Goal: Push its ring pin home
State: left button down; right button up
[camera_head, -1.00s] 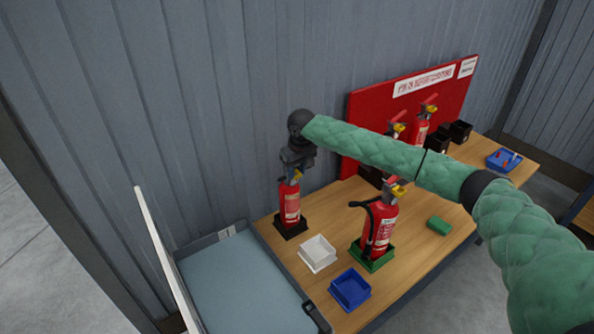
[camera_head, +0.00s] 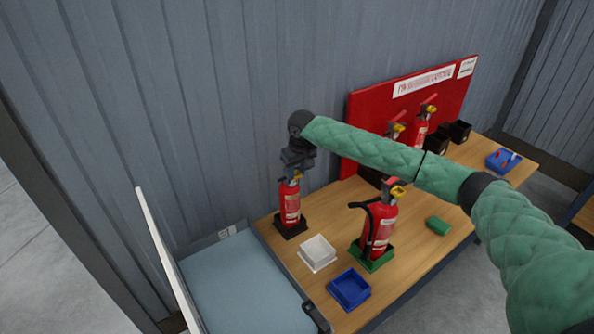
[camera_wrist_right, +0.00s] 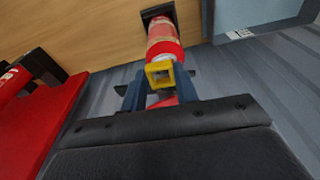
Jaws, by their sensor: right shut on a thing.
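A red extinguisher (camera_head: 290,206) stands upright on a black base at the table's far left. Its yellow ring pin (camera_wrist_right: 160,75) shows at the head in the right wrist view, where the extinguisher body (camera_wrist_right: 163,38) lies beyond it. My right gripper (camera_head: 293,172) is over the extinguisher's head, its dark fingers on both sides of the yellow ring and shut on it. How deep the pin sits is hidden. My left gripper is in neither view.
Another extinguisher (camera_head: 379,225) stands in a green tray at mid-table. A white tray (camera_head: 317,253) and a blue tray (camera_head: 349,289) are in front. A red board (camera_head: 365,110) with more extinguishers stands behind. An open case (camera_head: 240,285) is at the left. A green block (camera_head: 438,226) lies to the right.

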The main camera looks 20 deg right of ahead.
jog(key=shift+p, duration=0.5)
dwell(0.6)
jog(key=o, duration=1.2)
jog(key=shift+c, duration=0.2)
